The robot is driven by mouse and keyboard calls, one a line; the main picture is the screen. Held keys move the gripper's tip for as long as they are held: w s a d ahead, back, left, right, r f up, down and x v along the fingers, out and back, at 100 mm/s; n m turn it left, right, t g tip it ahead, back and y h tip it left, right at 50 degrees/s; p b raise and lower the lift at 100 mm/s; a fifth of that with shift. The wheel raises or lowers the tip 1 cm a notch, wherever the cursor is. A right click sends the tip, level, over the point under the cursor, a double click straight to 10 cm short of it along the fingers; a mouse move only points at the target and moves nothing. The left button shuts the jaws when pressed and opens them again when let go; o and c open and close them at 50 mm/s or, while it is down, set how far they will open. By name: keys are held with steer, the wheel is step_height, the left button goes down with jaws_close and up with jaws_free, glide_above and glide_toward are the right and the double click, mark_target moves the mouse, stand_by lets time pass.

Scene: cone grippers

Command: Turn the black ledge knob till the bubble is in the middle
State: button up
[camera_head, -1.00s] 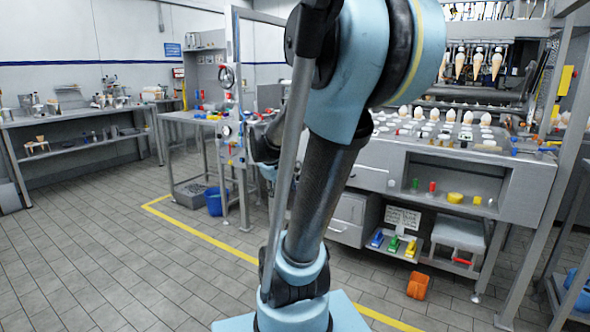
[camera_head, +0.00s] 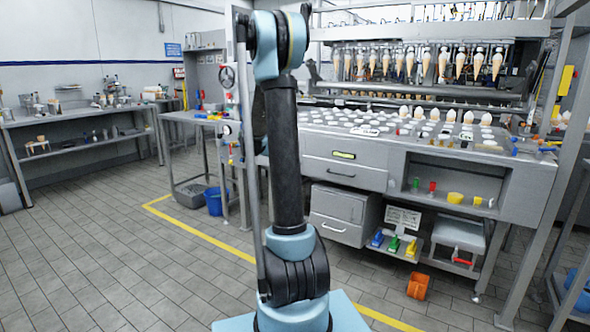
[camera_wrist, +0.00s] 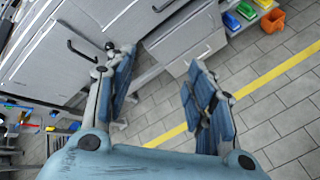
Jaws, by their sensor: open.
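A yellow-green level vial (camera_head: 344,155) sits on the grey machine's front panel in the head view; it is too small to show where its bubble is. In the wrist view, a small round black knob-like thing (camera_wrist: 109,46) shows just beyond the left finger; I cannot tell if it is the ledge knob. My gripper (camera_wrist: 163,60) is open and empty, with a wide gap between its blue pads. Cabinet fronts and floor show beyond it. In the head view my gripper is hidden behind my arm.
The grey machine (camera_head: 400,180) has white items on its top and cones hanging above. An orange bin (camera_head: 417,286) and a blue bucket (camera_head: 213,200) stand on the floor. The tiled floor at left is clear.

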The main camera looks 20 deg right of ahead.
steer(key=w+d+f+n+t+h, duration=0.2)
steer(key=w+f+n, duration=0.6)
steer(key=w, duration=0.4)
steer(key=w+d+f+n+t+h, duration=0.25)
steer(key=w+f+n, duration=0.25)
steer(key=w+f, duration=0.6)
steer(key=w+r+x, duration=0.1)
steer(key=x, duration=1.6)
steer(key=shift+a, duration=0.35)
